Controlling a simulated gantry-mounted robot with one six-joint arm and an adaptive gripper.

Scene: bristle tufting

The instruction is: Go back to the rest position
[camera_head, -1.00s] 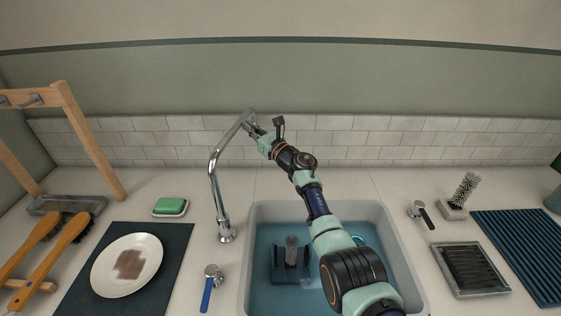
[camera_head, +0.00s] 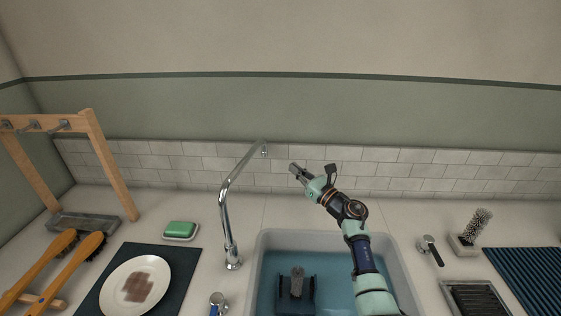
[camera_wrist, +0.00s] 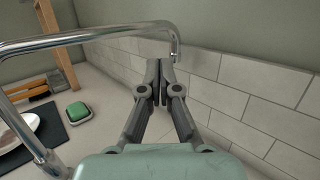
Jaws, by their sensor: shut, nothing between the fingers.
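My gripper (camera_head: 293,170) is raised in the air above the back of the sink (camera_head: 401,270), to the right of the faucet (camera_head: 226,205) and in front of the tiled wall. In the wrist view, the two grey fingers of my gripper (camera_wrist: 161,84) are shut with nothing held. The faucet (camera_wrist: 90,36) arches across the upper left of that view, with its spout end near my fingertips. Whether they touch cannot be told from the wrist view; in the head view there is a gap between them.
A green soap (camera_head: 180,229) lies in a dish left of the faucet. A stained plate (camera_head: 121,288) sits on a dark mat (camera_head: 185,262), with brushes (camera_head: 62,273) and a wooden rack (camera_head: 105,165) farther left. A bristle brush (camera_head: 476,228) stands at right. Water fills the sink.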

